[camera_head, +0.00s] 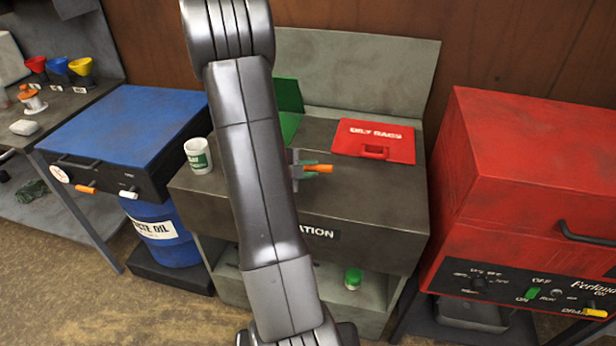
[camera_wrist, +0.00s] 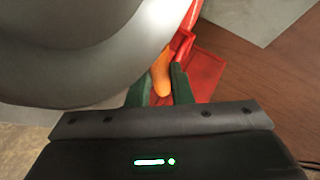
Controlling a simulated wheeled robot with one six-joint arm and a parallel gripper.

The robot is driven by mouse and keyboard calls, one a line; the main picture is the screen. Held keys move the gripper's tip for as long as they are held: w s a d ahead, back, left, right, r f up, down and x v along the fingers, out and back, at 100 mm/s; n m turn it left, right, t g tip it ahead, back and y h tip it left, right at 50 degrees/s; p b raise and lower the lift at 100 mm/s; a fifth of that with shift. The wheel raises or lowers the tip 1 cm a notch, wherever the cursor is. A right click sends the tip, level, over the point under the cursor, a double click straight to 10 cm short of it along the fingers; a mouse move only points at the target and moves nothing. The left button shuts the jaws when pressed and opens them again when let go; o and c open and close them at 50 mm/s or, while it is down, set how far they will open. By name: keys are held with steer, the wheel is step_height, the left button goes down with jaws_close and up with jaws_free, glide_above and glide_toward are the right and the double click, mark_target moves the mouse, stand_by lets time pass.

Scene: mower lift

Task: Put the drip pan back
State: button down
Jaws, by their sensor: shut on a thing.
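My gripper (camera_head: 309,171) shows beyond my arm in the head view, over the dark bench. Its green fingers are shut on an orange handle (camera_head: 321,168), which sticks out to the right past them. The wrist view shows the same handle (camera_wrist: 161,80) between the fingers (camera_wrist: 159,90). A large grey curved surface fills the upper left there; I cannot tell if it belongs to the held thing. A dark grey pan-like thing (camera_head: 470,316) sits low under the red machine (camera_head: 530,175). I cannot tell for sure which thing is the drip pan.
The bench (camera_head: 350,215) carries a red oily-rags lid (camera_head: 374,140), a white-and-green can (camera_head: 198,156) and an open green lid (camera_head: 288,96). A green-capped container (camera_head: 353,279) is on the shelf below. A blue-topped unit (camera_head: 125,125) with a blue drum (camera_head: 165,236) stands left.

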steer(key=shift+f, duration=1.3)
steer(key=shift+f, duration=0.2)
steer(key=c, duration=1.3)
jaws_free()
steer(key=shift+r, duration=0.1)
steer(key=shift+a+r, duration=0.1)
steer(key=shift+r, duration=0.1)
steer(key=v, duration=1.1)
steer(key=shift+s+a, duration=0.2)
steer(key=shift+a, duration=0.15)
